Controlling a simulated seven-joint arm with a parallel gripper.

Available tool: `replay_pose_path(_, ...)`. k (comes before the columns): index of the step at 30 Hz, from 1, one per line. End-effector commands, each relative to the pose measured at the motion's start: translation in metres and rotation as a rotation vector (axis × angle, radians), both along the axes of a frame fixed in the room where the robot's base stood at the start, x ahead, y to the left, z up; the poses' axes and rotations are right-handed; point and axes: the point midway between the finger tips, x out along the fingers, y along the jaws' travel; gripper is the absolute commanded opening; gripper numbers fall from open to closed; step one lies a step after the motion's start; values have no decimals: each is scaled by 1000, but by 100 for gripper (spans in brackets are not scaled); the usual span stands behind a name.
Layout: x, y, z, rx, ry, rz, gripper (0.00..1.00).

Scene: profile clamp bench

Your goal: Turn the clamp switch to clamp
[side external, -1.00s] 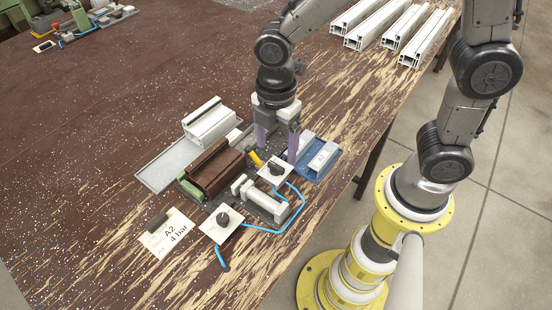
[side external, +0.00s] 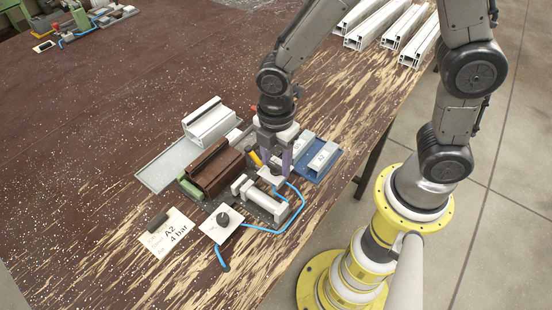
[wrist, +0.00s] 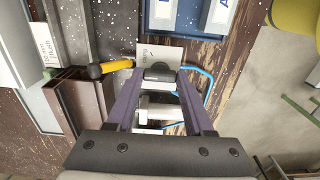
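A square pale switch plate (wrist: 164,52) with a dark rotary knob (wrist: 158,72) lies below my gripper (wrist: 160,80) in the wrist view. My gripper (side external: 275,172) points down over this plate in the side view. Its two purple fingers stand on either side of the knob, seemingly with small gaps, so it looks open. A second plate (side external: 212,231) with a black knob (side external: 223,219) sits nearer the front, clear of my gripper.
A brown profile (side external: 212,170) sits in the fixture beside a pale clamp cylinder (side external: 266,204). A yellow handle (wrist: 110,67) is close left of the knob in the wrist view. A blue hose (side external: 262,231) and a blue tray (side external: 318,172) are close by. A card (side external: 168,234) reads "A2 4 bar".

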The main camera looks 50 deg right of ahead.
Motion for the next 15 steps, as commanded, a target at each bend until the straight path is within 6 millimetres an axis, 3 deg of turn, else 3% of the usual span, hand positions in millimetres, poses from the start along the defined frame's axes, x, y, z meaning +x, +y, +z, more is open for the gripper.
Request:
replay_pose_path(1, 0, 0, 0, 0, 0, 0, 27)
replay_pose_path(6, 0, 0, 0, 0, 0, 0, 0)
replay_pose_path(15, 0, 0, 1, 0, 0, -39, 0)
